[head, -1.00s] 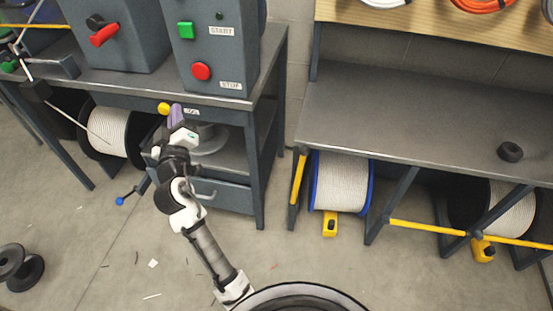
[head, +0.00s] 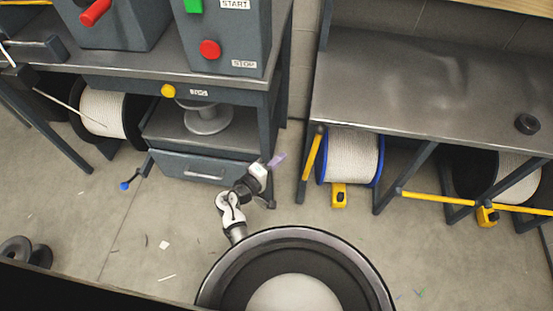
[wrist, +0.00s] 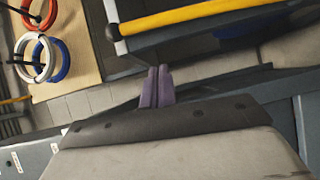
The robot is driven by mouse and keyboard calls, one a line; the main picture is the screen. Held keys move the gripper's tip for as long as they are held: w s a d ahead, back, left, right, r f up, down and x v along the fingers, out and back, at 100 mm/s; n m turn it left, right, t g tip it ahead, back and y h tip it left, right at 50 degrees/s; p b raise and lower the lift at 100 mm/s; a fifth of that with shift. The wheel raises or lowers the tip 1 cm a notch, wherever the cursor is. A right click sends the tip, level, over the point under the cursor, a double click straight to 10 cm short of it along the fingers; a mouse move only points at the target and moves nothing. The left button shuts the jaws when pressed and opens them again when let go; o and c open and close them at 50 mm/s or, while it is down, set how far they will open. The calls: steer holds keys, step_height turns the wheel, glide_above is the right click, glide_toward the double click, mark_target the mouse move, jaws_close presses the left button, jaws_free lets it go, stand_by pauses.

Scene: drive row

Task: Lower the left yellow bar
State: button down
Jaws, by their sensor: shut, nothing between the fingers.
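The left yellow bar (head: 312,157) stands steeply, close to upright, along the left front leg of the right bench, left of the blue-flanged spool (head: 352,157). A yellow bar with a dark end cap crosses the top of the wrist view (wrist: 195,14), apart from the fingers. My gripper (head: 278,159) is in front of the gap between the benches, left of the left yellow bar and not touching it. Its purple fingers are together and empty in the wrist view (wrist: 157,87).
A second yellow bar (head: 450,201) lies nearly level across the black spool (head: 478,175). A yellow block (head: 339,195) sits under the blue spool. The left bench has a drawer (head: 196,169) and a blue-knobbed crank (head: 125,186). Open floor lies in front.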

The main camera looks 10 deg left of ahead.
steer(key=w+d+p, duration=0.2)
steer(key=w+d, duration=0.4)
steer(key=d, duration=0.1)
steer(key=shift+d+f, duration=0.15)
steer(key=shift+f, duration=0.1)
steer(key=shift+d, duration=0.15)
